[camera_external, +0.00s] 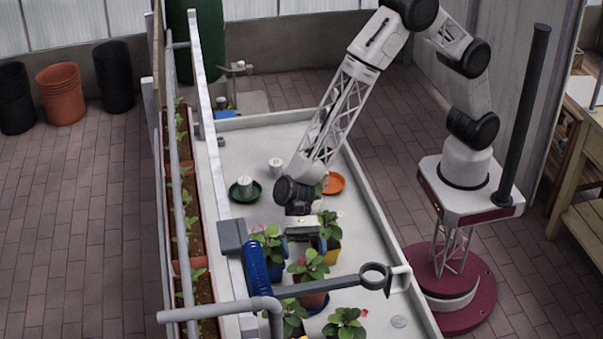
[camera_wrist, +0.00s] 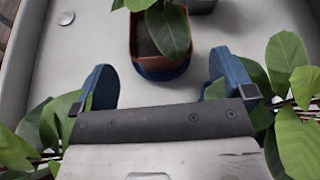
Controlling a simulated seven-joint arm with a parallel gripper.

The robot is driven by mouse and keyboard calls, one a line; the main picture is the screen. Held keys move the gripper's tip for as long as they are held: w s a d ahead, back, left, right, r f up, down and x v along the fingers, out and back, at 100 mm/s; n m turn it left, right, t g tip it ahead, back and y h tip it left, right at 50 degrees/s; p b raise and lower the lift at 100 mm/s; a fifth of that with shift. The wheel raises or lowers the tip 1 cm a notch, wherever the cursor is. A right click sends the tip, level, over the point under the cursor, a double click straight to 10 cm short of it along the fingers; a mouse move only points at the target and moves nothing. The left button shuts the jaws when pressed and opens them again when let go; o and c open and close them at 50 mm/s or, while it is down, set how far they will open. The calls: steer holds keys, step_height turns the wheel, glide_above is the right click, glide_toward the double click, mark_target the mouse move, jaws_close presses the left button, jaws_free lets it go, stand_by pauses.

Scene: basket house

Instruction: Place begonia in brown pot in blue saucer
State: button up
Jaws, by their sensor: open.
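A leafy plant in a brown pot (camera_wrist: 150,48) stands upright ahead of my gripper in the wrist view. A blue saucer (camera_wrist: 165,73) shows beneath the pot, which appears to sit in it. In the external view the brown pot (camera_external: 312,300) is under green leaves with a pinkish flower, with blue at its base. My gripper (camera_wrist: 162,82) is open, its two blue fingers apart with nothing between them. In the external view my gripper (camera_external: 302,230) is above the tray, just behind the brown-potted plant, among neighbouring plants. The pot's far side is hidden.
A plant in a yellow pot (camera_external: 331,251) and another leafy plant (camera_external: 268,240) flank my gripper closely. More plants (camera_external: 345,325) stand in front. A green saucer (camera_external: 237,194) and an orange saucer (camera_external: 336,183) lie farther back. The tray's far end (camera_external: 290,140) is clear.

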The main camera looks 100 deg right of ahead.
steer(key=shift+v, duration=1.6)
steer(key=shift+r, duration=0.1)
steer(key=s+d+r+n+g+h, duration=0.1)
steer(key=s+d+r+n+h, duration=0.6)
steer(key=s+d+r, duration=1.1)
steer(key=s+d+r+n+t+h, duration=0.1)
steer(key=s+d+r+n+h, duration=0.1)
steer(key=s+d, duration=0.5)
steer(key=s+d+r+n+t+h, duration=0.1)
steer(key=s+d+r+n+h, duration=0.1)
steer(key=s+d+n, duration=0.2)
steer(key=s+d+r+n+h, duration=0.2)
steer(key=s+d+n, duration=0.1)
steer(key=s+d, duration=0.7)
steer(key=s, duration=0.4)
steer(key=shift+d+n+t+h, duration=0.3)
steer(key=shift+n+t+h, duration=0.1)
